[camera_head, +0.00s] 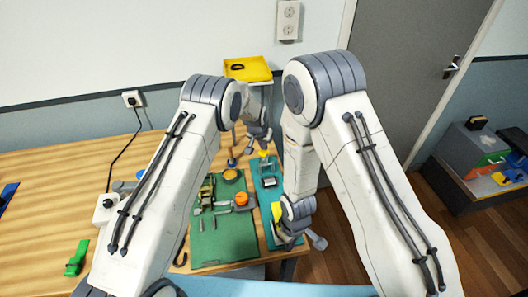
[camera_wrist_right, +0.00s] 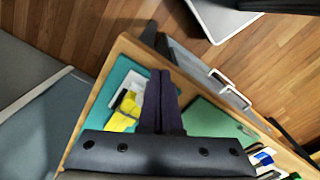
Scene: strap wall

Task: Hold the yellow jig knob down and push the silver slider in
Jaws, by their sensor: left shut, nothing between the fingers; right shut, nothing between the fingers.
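A small yellow knob-like piece (camera_head: 263,154) stands at the far end of the teal mat (camera_head: 262,199). My left gripper (camera_head: 264,144) is shut and empty just above it; I cannot tell whether they touch. My right gripper (camera_head: 290,243) is shut and empty over the near end of the teal mat. A yellow piece (camera_head: 276,211) shows beside it. In the right wrist view, the shut fingers (camera_wrist_right: 162,80) lie right of a yellow piece (camera_wrist_right: 122,114) with a pale part on it. I cannot make out the silver slider for certain.
A green mat (camera_head: 222,240) with small parts and an orange knob (camera_head: 241,198) lies left of the teal mat. A yellow tray (camera_head: 248,69) stands at the back. A green clamp-like piece (camera_head: 76,258) lies at the left. The table's right edge is close to the teal mat.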

